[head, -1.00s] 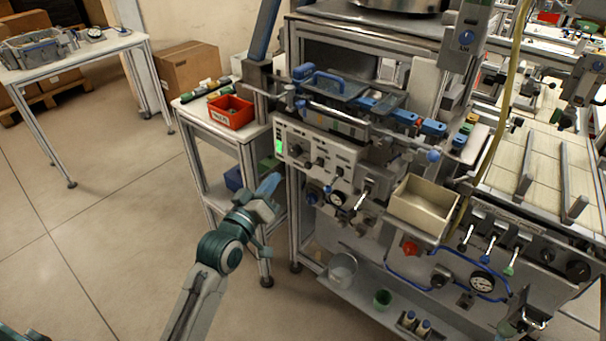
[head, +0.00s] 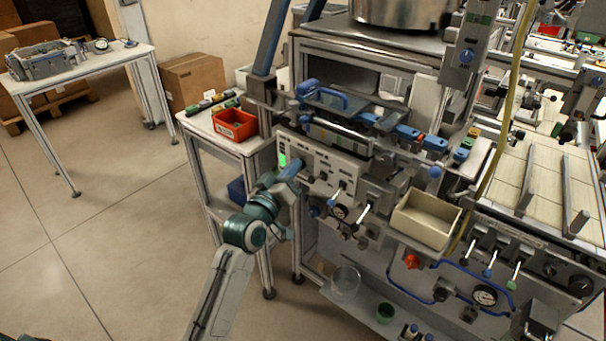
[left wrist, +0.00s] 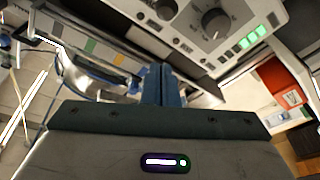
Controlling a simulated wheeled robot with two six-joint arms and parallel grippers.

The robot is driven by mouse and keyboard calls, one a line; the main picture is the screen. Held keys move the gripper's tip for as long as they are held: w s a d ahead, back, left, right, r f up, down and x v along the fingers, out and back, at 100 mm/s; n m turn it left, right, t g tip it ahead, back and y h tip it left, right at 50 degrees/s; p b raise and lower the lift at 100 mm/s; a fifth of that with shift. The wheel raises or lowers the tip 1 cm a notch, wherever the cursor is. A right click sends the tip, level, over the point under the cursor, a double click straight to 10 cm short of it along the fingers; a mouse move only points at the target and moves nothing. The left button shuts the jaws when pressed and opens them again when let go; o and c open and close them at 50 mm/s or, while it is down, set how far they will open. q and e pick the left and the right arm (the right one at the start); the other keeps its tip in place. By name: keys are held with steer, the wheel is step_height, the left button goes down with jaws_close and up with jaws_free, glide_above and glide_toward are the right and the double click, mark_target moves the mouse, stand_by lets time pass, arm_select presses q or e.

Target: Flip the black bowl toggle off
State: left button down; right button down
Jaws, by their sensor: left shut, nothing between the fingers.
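My left gripper (head: 291,168) is shut and empty, its blue fingers in front of the left part of the grey upper control panel (head: 346,166). In the left wrist view its closed fingers (left wrist: 161,84) point at the panel's lower edge, with dark knobs (left wrist: 215,23) and lit green indicators (left wrist: 252,37) beyond. A small black-tipped toggle (head: 313,179) shows just right of the fingers, apart from them as far as I can tell. Blue-tipped and white-tipped levers stand further right. The labels are too small to read, so I cannot confirm which toggle is the bowl's. My right gripper is not in view.
A beige bin (head: 425,218) sticks out right of the panel. A red bin (head: 234,125) stands on the side table at left. A metal bowl (head: 400,10) sits on top of the machine. A lower panel has another lever row (head: 488,262). The floor at left is clear.

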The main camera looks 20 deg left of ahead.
mark_target(316, 178)
arm_select(q)
steer(key=d+f, duration=0.1)
steer(key=w+d+f, duration=0.1)
steer(key=f, duration=0.1)
steer(key=shift+w+d, duration=0.15)
stand_by(0.5)
steer(key=shift+f+t+b, duration=0.2)
steer(key=shift+t+b, duration=0.1)
steer(key=shift+b, duration=0.85)
